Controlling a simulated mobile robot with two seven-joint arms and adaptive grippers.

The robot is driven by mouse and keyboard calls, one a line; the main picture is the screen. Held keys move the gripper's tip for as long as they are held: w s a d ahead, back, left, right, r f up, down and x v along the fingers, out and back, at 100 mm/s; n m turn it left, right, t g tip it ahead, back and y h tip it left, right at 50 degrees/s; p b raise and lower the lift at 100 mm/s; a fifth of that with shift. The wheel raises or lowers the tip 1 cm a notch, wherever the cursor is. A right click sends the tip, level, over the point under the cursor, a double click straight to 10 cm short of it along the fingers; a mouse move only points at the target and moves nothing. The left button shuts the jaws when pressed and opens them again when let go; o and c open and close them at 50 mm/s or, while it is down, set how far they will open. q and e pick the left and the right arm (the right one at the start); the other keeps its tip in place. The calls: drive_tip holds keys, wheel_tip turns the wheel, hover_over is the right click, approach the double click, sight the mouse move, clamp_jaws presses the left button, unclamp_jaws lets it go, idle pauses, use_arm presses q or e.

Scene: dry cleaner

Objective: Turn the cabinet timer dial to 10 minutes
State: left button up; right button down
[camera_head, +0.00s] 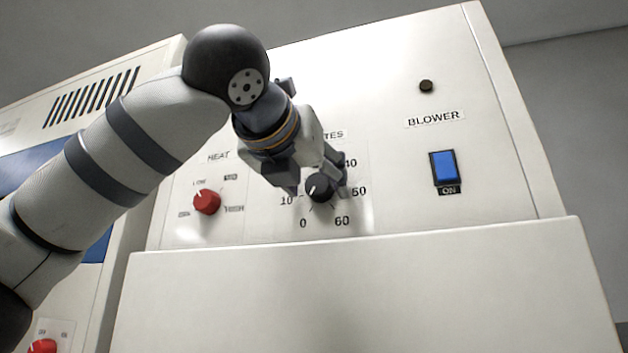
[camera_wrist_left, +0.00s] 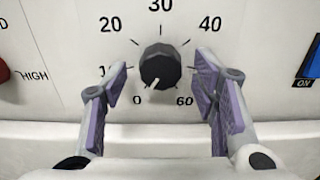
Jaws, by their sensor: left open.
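The timer dial is a black round knob (camera_head: 319,188) on the cream cabinet's front panel, ringed by printed minute numbers from 0 to 60. In the left wrist view, the knob (camera_wrist_left: 160,66) has a white pointer mark at its lower left, towards the 0. My left gripper (camera_head: 316,182) is open in front of the panel, with one finger on each side of the knob. In the left wrist view, gaps show between the fingers (camera_wrist_left: 164,78) and the knob. The left finger partly hides the 10. My right gripper is not in view.
A red HEAT knob (camera_head: 207,201) is left of the dial. A blue BLOWER switch (camera_head: 444,168) marked ON is to the right, below a small dark round fitting (camera_head: 426,86). A ledge (camera_head: 370,245) juts out below the panel. Another machine stands at the left.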

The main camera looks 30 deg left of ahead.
use_arm(q)
drive_tip(key=shift+w, duration=0.15)
drive_tip(key=shift+c, duration=0.4)
drive_tip(key=c, duration=1.1)
drive_tip(key=shift+m, duration=0.3)
drive_tip(key=m, duration=0.4)
drive_tip(key=shift+m, duration=0.3)
drive_tip(key=shift+a+r+m, duration=0.1)
drive_tip(key=shift+m, duration=2.2)
drive_tip(key=o, duration=1.2)
